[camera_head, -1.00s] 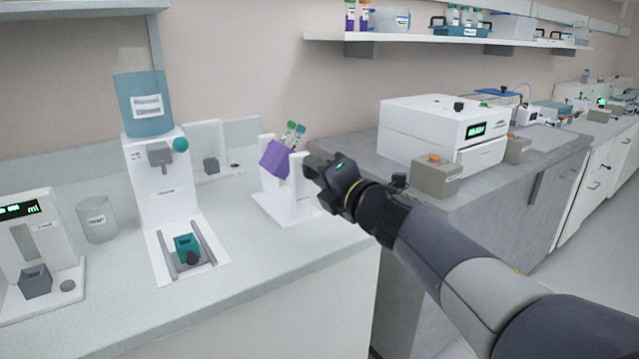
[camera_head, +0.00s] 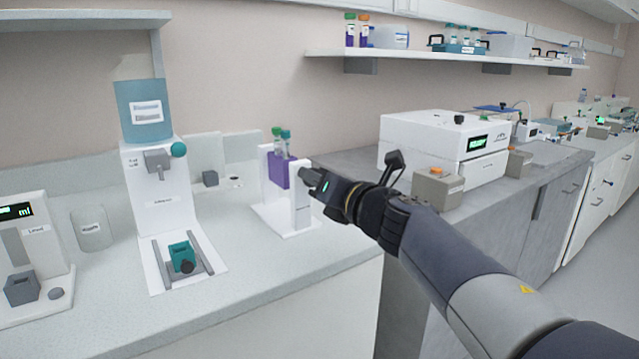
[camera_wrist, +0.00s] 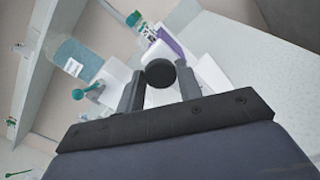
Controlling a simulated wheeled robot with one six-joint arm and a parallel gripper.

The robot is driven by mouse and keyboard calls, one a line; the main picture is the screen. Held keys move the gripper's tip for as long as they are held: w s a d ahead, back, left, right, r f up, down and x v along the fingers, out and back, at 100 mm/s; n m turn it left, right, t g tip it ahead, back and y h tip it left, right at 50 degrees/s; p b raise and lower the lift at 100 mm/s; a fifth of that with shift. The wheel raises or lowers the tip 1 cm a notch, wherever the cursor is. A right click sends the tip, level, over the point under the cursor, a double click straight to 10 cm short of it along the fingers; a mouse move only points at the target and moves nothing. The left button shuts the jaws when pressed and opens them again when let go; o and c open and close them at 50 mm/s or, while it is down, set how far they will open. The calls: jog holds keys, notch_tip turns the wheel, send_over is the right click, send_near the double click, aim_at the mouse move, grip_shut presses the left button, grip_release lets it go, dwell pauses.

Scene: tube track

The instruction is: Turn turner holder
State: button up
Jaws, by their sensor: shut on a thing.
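The turner stands on the left counter as a white frame (camera_head: 301,208) with two uprights. A purple holder (camera_head: 279,170) hangs between the uprights, close to upright, with teal-capped tubes (camera_head: 286,135) standing in it. My gripper (camera_head: 312,178) is at the right side of the right upright. In the wrist view my gripper (camera_wrist: 160,88) is shut on a round black knob (camera_wrist: 160,73), with one finger on each side. The purple holder (camera_wrist: 174,46) and a tube (camera_wrist: 136,20) show beyond the knob in that view.
A white dispenser (camera_head: 158,205) with a blue tank stands left of the turner, a teal block at its base. A clear beaker (camera_head: 92,228) is farther left. A white machine (camera_head: 430,140) and a tan box (camera_head: 437,188) stand on the grey counter at right. The front counter is clear.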

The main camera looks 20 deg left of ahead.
jog(key=shift+f, duration=0.1)
dwell(0.3)
jog(key=o, duration=1)
jog(key=shift+c, duration=0.2)
jog(key=p+v, duration=0.1)
jog(key=v, duration=0.9)
jog(key=shift+s+d, duration=0.25)
jog(key=shift+s, duration=0.1)
jog(key=x, duration=1)
jog(key=shift+w+a+b, duration=0.25)
jog(key=shift+w+b, duration=0.1)
jog(key=shift+b, duration=0.1)
